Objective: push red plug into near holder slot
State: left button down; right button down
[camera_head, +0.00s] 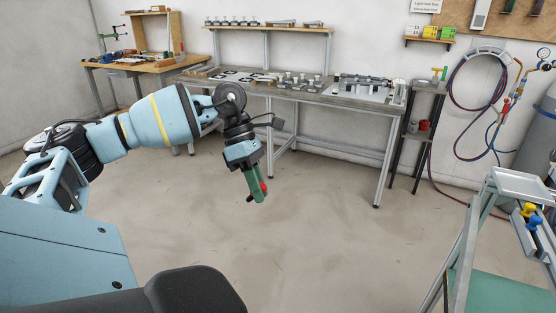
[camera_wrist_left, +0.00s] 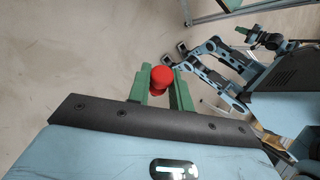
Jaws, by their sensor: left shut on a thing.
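My left gripper (camera_head: 258,190) hangs over open floor in the head view, with its green fingers pointing down. It is shut on the red plug (camera_wrist_left: 161,76), whose round red head shows between the green fingers in the left wrist view. A little red also shows at the fingers in the head view. A grey holder (camera_head: 522,233) is on the stand at the right edge, far from the gripper. A yellow plug (camera_head: 528,209) and a blue plug (camera_head: 534,222) sit at it. Its slots are too small to make out. My right gripper (camera_wrist_left: 265,39) shows small in the left wrist view.
A metal-framed stand (camera_head: 462,240) with a pale top tray (camera_head: 518,184) is at the right. A long workbench (camera_head: 335,97) with metal parts runs along the back wall. A wooden bench (camera_head: 150,67) is at back left. The floor between is clear.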

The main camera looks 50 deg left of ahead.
pick_arm(q)
jog(key=w+d+f+m+g+y, duration=0.2)
jog(key=d+m+y, duration=0.3)
jog(key=d+m, duration=0.7)
jog(key=w+d+f+m+g+y, duration=0.1)
jog(key=d+f+m+y, duration=0.3)
jog(key=d+m, duration=0.8)
jog(key=m+g+y, duration=0.1)
jog(key=m, duration=0.2)
jog(key=shift+w+f+m, duration=0.15)
jog(key=shift+w+m, duration=0.25)
jog(key=shift+w+d, duration=0.1)
